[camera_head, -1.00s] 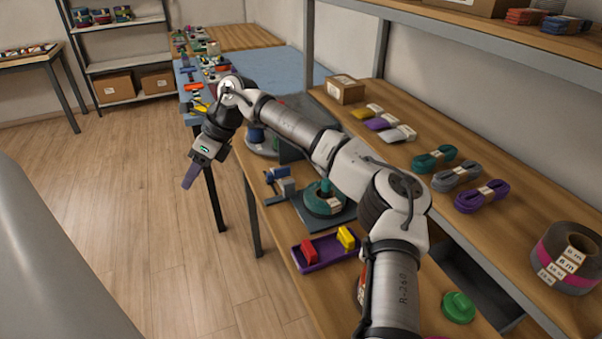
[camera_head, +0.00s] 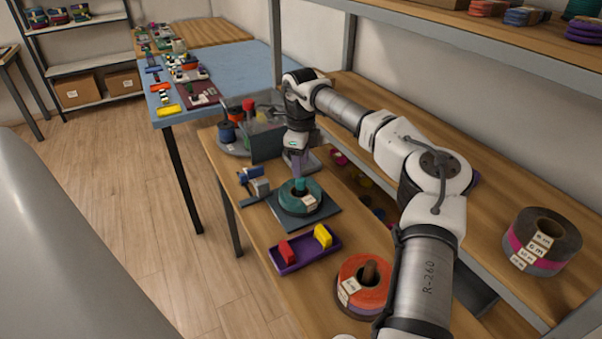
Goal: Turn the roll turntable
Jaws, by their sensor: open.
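A round grey base (camera_head: 234,151) with a blue spool (camera_head: 226,131) and a red piece (camera_head: 248,106) stands at the far end of the wooden bench; it looks like the roll turntable. A dark upright panel (camera_head: 268,145) hides part of it. My gripper (camera_head: 299,168) points down over the bench, to the right of the panel and just behind a teal roll (camera_head: 301,197). It is open, with no object visible in it. The teal roll lies on a dark square plate (camera_head: 277,205).
A blue-grey clamp-like tool (camera_head: 253,184) sits left of the teal roll. A purple tray (camera_head: 304,257) holds a red and a yellow block. An orange roll (camera_head: 362,287) stands nearer. Open floor lies left.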

